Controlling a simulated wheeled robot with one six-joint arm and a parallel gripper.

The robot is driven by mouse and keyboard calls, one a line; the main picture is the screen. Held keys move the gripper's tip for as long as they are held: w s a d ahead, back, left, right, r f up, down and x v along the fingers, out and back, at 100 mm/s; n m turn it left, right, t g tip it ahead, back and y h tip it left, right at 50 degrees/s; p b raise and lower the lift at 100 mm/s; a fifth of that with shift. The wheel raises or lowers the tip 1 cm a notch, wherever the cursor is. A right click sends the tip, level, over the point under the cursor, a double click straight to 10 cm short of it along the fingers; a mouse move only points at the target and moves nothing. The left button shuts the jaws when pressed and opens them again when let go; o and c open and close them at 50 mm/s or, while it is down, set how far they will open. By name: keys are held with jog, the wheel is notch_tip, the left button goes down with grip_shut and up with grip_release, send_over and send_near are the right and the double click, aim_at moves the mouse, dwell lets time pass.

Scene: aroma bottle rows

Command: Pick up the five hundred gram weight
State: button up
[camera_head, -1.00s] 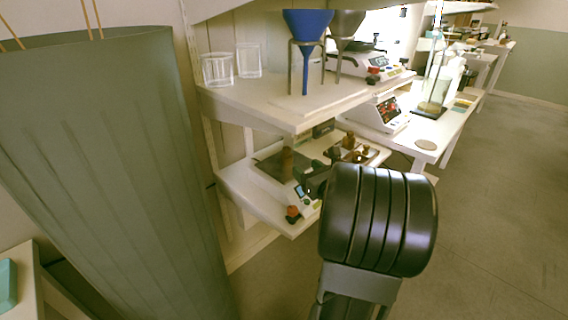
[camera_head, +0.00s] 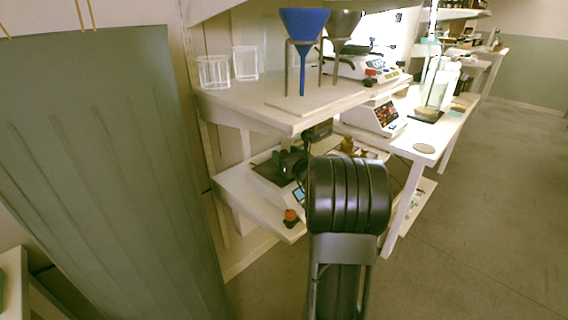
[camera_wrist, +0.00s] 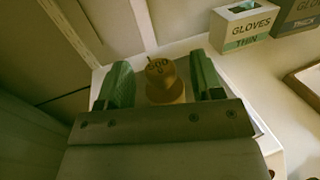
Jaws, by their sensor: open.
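The five hundred gram weight (camera_wrist: 163,82) is a brass knobbed cylinder with "500" on its top, upright in the wrist view. My gripper (camera_wrist: 160,70) is open, with one green finger on each side of the weight. A gap shows between the weight and each finger. In the head view my gripper (camera_head: 290,163) is over the scale on the lower shelf. The weight is hidden there behind my gripper and arm.
The lower shelf (camera_head: 240,196) holds the scale and a red knob (camera_head: 290,215). The upper shelf (camera_head: 230,103) is close above my arm, with a blue funnel (camera_head: 303,22) and glass beakers. Glove boxes (camera_wrist: 245,24) stand beyond the weight.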

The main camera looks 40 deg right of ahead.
jog(key=shift+w+d, duration=0.1)
jog(key=shift+w, duration=0.5)
jog(key=shift+c, duration=0.2)
